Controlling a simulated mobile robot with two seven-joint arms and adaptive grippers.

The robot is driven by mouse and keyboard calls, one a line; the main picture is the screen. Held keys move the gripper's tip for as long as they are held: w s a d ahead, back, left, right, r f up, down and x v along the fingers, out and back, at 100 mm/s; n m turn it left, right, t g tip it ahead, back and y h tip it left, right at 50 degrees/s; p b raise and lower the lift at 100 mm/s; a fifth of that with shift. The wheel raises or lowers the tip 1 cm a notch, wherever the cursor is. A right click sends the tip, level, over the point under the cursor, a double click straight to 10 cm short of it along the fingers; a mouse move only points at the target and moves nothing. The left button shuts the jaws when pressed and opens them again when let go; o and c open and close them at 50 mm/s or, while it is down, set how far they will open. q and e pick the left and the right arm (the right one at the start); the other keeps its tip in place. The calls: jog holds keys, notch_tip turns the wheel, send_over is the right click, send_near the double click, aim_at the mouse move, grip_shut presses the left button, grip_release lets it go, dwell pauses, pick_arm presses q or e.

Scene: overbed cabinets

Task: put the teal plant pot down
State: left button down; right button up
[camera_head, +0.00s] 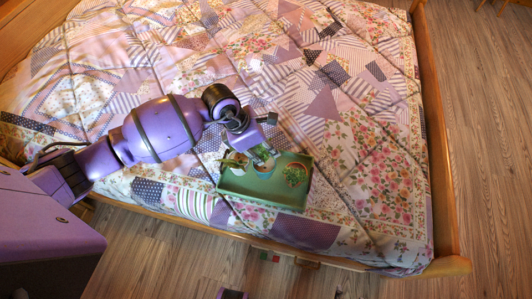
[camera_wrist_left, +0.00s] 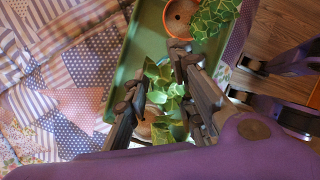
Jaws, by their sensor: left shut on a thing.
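The teal plant pot (camera_head: 264,174) with a leafy plant is at the middle of a green tray (camera_head: 240,192) on the bed. My left gripper (camera_head: 263,155) reaches down over it and is shut on it, covering much of it. In the left wrist view, green leaves (camera_wrist_left: 162,88) show between and below the fingers of my left gripper (camera_wrist_left: 158,88); the pot itself is mostly hidden. I cannot tell whether the pot touches the tray floor.
A terracotta pot (camera_head: 295,175) with a round green plant stands at the tray's right; it also shows in the left wrist view (camera_wrist_left: 179,20). Another potted plant (camera_head: 236,163) is at the tray's left. The patchwork bed (camera_head: 350,130) is otherwise clear, with a wooden frame edge (camera_head: 437,130).

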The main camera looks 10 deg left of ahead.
pick_arm(q)
jog(key=shift+w+d+f, duration=0.15)
jog(key=shift+w+f, duration=0.4)
jog(key=shift+f, duration=0.05)
jog(key=shift+w+f+b, duration=0.2)
jog(key=shift+f+b, duration=0.15)
jog(key=shift+f, duration=1.6)
jog(key=c, duration=1.5)
grip_release()
jog(key=shift+r, duration=0.15)
